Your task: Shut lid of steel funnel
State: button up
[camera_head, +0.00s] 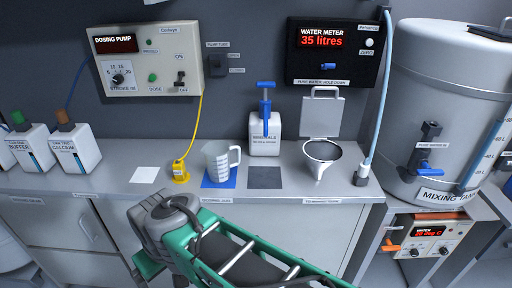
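The steel funnel (323,171) stands on the counter right of centre, a pale cone with a dark round opening facing up. Its lid (321,118) is a flat grey square plate with a loop handle at its top. The lid stands upright behind the opening, so the funnel is open. My green and grey arm crosses the lower middle of the view, in front of the counter and below the funnel. I cannot see my gripper's fingers in this view.
Left of the funnel are a dark square mat (264,178), a white bottle with a blue pump (264,145) and a measuring jug (219,160) on a blue mat. A light-blue hose (379,103) and the large mixing tank (436,95) stand close on the right.

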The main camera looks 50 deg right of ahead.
aim_at(321, 116)
jog(key=z, duration=2.05)
jog(key=k, duration=0.45)
jog(key=z, duration=0.1)
jog(key=i, duration=0.3)
jog(key=u, duration=0.7)
jog(key=i, duration=0.75)
jog(key=u, duration=0.85)
